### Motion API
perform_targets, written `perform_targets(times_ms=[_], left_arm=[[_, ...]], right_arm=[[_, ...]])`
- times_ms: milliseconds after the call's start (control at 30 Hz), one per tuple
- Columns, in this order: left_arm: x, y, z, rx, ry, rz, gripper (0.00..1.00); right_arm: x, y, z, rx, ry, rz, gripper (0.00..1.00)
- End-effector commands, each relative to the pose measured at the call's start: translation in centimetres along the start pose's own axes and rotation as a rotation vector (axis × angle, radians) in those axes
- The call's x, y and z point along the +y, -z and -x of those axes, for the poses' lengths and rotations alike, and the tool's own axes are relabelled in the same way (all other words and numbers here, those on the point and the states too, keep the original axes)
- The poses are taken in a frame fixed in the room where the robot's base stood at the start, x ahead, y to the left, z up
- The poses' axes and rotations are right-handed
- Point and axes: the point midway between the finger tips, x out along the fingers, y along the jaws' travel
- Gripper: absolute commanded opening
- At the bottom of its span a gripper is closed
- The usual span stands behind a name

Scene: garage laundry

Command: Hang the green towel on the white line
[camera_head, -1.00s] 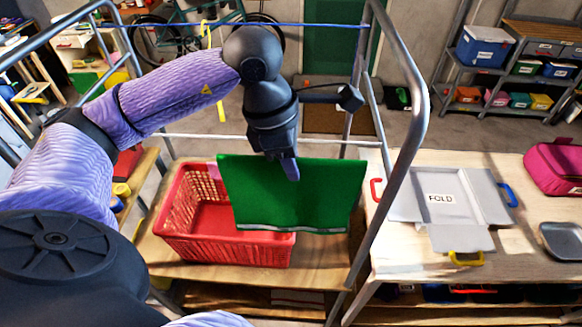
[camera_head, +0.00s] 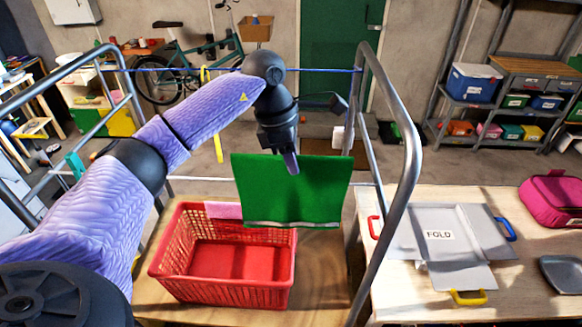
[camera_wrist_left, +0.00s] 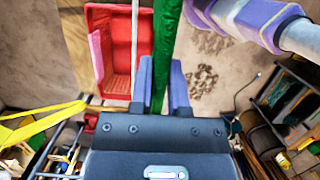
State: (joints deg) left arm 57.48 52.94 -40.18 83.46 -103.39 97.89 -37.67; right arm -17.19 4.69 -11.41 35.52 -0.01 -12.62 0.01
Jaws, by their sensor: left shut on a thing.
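The green towel (camera_head: 290,190) hangs spread out from my left gripper (camera_head: 291,160), its pale-edged hem at the bottom. The gripper is shut on the towel's top edge, and the left wrist view shows the towel (camera_wrist_left: 164,50) between the fingers (camera_wrist_left: 162,85). The white line (camera_head: 200,179) runs across the rack below the gripper, and the towel hides its middle part in the head view. In the left wrist view the white line (camera_wrist_left: 134,45) passes left of the towel, with a gap between them. My right gripper is not in view.
A blue line (camera_head: 215,69) crosses the rack higher up, with a yellow strip (camera_head: 218,148) hanging nearby. The rack's metal frame (camera_head: 401,200) stands at right. A red basket (camera_head: 220,290) with a pink cloth (camera_head: 223,210) sits below. A grey folding board (camera_head: 470,245) lies on the right table.

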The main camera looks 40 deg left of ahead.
Motion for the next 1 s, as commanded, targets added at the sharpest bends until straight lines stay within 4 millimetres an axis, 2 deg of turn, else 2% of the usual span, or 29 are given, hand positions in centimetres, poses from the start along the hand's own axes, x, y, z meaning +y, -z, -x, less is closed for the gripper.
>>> perform_targets(times_ms=[300,600,1000], left_arm=[[3.4,0.0,-0.1,0.000,-0.001,0.000,0.00],[3.3,1.0,-3.9,0.002,0.000,-0.001,0.00],[3.3,2.0,-7.7,0.001,0.000,0.000,0.00]], right_arm=[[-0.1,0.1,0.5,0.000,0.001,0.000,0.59],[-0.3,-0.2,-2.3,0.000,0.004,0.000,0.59],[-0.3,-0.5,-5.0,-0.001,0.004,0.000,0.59]])
